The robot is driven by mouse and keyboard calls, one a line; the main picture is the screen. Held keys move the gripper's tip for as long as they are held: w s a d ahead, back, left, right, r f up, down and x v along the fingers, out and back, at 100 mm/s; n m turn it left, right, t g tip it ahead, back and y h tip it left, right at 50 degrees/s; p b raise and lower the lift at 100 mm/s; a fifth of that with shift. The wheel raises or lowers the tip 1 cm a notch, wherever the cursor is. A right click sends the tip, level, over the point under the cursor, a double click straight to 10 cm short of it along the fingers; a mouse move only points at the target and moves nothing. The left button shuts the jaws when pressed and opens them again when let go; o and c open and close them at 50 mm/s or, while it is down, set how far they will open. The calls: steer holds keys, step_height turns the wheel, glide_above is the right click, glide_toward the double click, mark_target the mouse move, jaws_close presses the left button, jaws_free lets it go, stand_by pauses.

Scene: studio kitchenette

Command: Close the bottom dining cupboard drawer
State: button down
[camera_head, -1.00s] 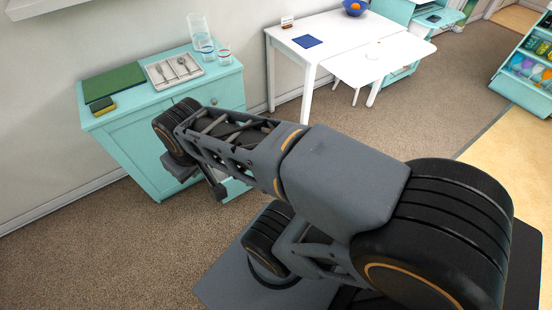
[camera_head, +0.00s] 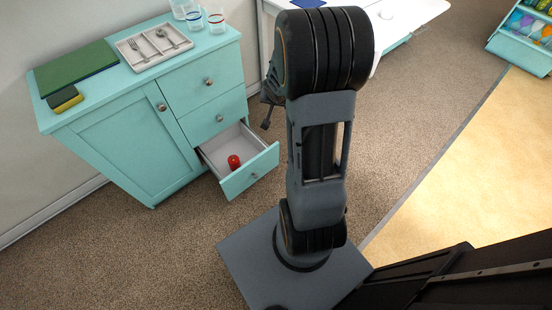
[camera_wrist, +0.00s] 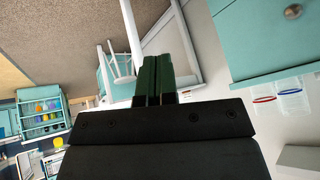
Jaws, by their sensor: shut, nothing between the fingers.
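The turquoise dining cupboard (camera_head: 130,150) stands against the wall at the left in the head view. Its bottom drawer (camera_head: 252,172) is pulled out, and a small red object (camera_head: 234,161) lies inside. The middle drawer (camera_head: 215,116) and top drawer (camera_head: 207,82) are shut. My gripper (camera_wrist: 156,60) is shut and empty in the wrist view. In the head view it is partly hidden behind my upright arm, to the right of the cupboard and apart from the open drawer. In the wrist view, part of the cupboard (camera_wrist: 262,45) with a knob shows at the upper right.
A cutlery tray (camera_head: 128,55), green board (camera_head: 75,68), sponge (camera_head: 66,99) and glasses (camera_head: 216,20) stand on the cupboard. A white table (camera_head: 420,12) is behind my arm. Carpet (camera_head: 150,250) in front of the cupboard is clear.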

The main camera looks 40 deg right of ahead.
steer(key=d+f+m+t+y+b, duration=0.1)
steer(key=d+f+m+b, duration=0.15)
steer(key=f, duration=0.85)
steer(key=d+f+m+y+b, duration=0.15)
steer(key=d+f+b, duration=0.25)
steer(key=f, duration=0.8)
steer(key=m+t+y+b, duration=0.2)
steer(key=m+b, duration=0.2)
steer(key=b, duration=0.6)
glide_toward(273, 149)
steer(key=w+f, duration=0.2)
steer(key=f, duration=0.1)
steer(key=w+f, duration=0.1)
steer(key=f, duration=0.1)
steer(key=shift+a, duration=0.25)
steer(key=shift+w+a+b, duration=0.1)
steer(key=shift+w+b, duration=0.25)
steer(key=shift+w, duration=0.45)
steer(key=shift+r, duration=0.1)
